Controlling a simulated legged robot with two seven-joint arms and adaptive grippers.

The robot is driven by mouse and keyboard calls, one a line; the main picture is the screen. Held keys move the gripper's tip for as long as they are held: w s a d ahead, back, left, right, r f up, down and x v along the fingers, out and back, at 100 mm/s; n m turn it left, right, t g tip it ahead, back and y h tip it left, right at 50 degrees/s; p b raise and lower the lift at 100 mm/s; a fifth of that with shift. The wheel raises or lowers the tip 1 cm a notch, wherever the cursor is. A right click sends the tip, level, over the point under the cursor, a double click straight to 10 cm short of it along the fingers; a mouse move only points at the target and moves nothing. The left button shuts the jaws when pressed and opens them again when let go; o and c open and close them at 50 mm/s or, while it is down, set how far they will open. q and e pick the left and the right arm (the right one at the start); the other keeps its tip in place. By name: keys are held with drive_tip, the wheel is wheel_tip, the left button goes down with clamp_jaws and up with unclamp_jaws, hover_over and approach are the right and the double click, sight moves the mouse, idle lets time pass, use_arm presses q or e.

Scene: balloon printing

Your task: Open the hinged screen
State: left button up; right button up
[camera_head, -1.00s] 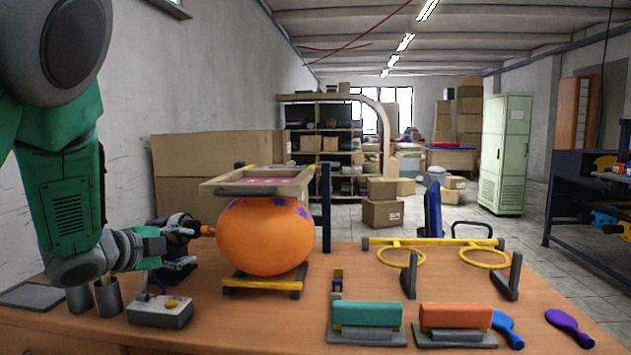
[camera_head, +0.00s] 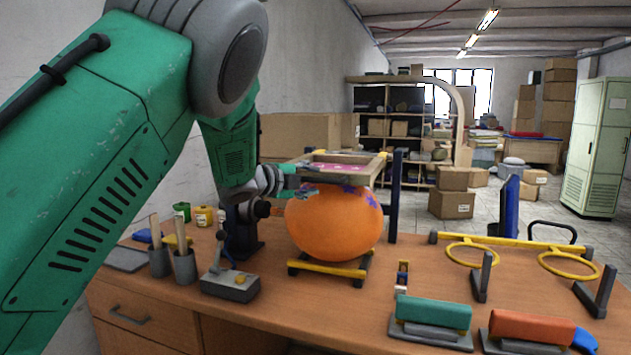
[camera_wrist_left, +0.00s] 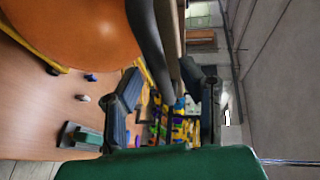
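The hinged screen (camera_head: 377,172) is a wooden frame with a pink-patterned mesh, lying about level just above an orange balloon (camera_head: 335,225) with purple marks. My left gripper (camera_head: 303,181) is at the left edge of the screen, one finger near the frame's height and one lower, by the balloon's top. In the left wrist view the two dark fingers of this gripper (camera_wrist_left: 165,100) stand apart, with the orange balloon (camera_wrist_left: 75,30) at upper left. The frame's edge seems to reach toward the gap; I cannot tell whether they touch. My right gripper is not in view.
A grey control box with a lever (camera_head: 230,285) and cups with sticks (camera_head: 182,267) stand front left. A dark blue post (camera_head: 396,195) rises right of the screen. Yellow rings on a bar (camera_head: 472,254) and teal and orange-handled blocks (camera_head: 433,313) lie to the right.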

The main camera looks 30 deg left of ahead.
use_arm(q)
drive_tip(key=shift+w+a+f, duration=0.1)
drive_tip(key=shift+w+f, duration=0.15)
drive_tip(key=shift+w, duration=0.45)
drive_tip(key=shift+r, duration=0.1)
drive_tip(key=shift+d, duration=0.3)
clamp_jaws()
drive_tip(key=shift+r, duration=0.1)
